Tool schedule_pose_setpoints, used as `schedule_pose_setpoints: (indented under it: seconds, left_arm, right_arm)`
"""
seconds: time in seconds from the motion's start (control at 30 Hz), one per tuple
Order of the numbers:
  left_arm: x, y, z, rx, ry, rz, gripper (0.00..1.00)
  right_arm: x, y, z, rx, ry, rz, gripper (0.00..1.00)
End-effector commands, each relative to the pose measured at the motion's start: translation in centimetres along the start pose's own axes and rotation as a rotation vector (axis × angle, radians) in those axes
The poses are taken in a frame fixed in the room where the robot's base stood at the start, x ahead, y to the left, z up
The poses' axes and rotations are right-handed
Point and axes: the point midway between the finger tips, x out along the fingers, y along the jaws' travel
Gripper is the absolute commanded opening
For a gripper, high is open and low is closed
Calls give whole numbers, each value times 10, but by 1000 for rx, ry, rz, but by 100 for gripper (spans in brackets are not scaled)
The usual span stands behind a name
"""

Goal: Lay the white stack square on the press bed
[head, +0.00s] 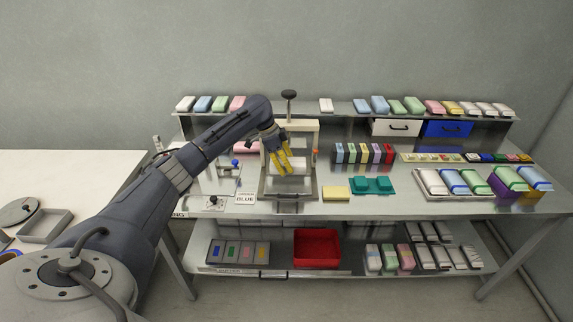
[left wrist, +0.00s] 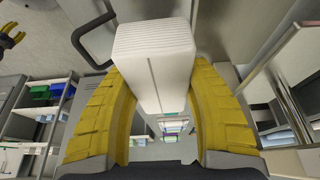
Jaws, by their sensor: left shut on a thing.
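My left gripper (head: 284,168) is shut on the white stack (left wrist: 155,60). In the left wrist view the ribbed white stack sits between the two yellow fingers and extends beyond their tips. In the head view part of the stack (head: 298,167) shows behind the fingers, inside the press frame (head: 317,142). The press bed (head: 291,193) lies below it; I cannot tell whether the stack touches the bed. A yellow-fingered gripper, apparently my right one (left wrist: 12,38), shows small at the left edge of the wrist view; its opening is unclear.
A card marked BLUE (head: 245,199) lies left of the press. A yellow pad (head: 336,193) and a teal block fixture (head: 372,185) lie to its right. The upper shelf (head: 345,107) carries several coloured stacks. A red bin (head: 316,249) stands on the lower shelf.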

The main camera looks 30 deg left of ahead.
Motion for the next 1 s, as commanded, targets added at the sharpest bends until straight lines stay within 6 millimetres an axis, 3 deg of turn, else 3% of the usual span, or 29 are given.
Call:
schedule_pose_setpoints:
  seconds: [1.0]
  left_arm:
    - [58,0,24,3,-1,3,30]
  right_arm:
    - [0,0,0,0,0,0,44]
